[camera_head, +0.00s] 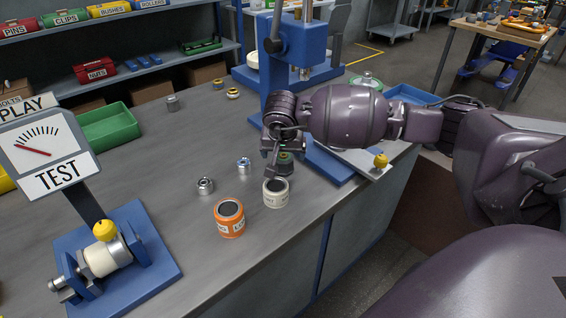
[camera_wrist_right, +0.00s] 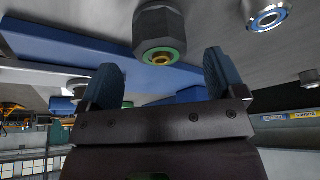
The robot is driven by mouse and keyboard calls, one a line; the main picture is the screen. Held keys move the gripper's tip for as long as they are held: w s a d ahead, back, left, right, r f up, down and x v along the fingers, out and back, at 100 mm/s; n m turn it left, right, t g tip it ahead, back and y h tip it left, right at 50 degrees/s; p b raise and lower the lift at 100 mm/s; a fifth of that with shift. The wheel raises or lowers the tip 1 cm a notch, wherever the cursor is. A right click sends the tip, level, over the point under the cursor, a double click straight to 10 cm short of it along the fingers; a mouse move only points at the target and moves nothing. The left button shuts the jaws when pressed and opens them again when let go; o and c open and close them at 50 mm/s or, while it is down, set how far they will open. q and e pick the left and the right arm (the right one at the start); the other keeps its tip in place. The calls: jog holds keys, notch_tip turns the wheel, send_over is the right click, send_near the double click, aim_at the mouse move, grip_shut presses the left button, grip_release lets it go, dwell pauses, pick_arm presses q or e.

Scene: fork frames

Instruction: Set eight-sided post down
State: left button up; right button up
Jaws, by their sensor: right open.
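The eight-sided post (camera_wrist_right: 158,32) is dark grey with a green ring and a brass centre at one end. In the wrist view it is just beyond the fingertips of my right gripper (camera_wrist_right: 160,68), in line with the gap. The gripper is open, and its two blue-grey fingers show no contact with the post. In the head view my right gripper (camera_head: 272,162) is low over the bench, and the post (camera_head: 286,160) shows beside it, partly hidden, apparently standing on the bench. My left gripper is not in view.
A cream tin (camera_head: 276,194) and an orange tin (camera_head: 230,220) stand close in front. Two small metal fittings (camera_head: 205,186) (camera_head: 244,165) lie to the left. A blue press (camera_head: 298,60) stands behind.

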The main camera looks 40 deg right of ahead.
aim_at(283, 156)
jog(key=x, duration=0.4)
jog(key=shift+f, duration=0.15)
jog(key=c, duration=1.5)
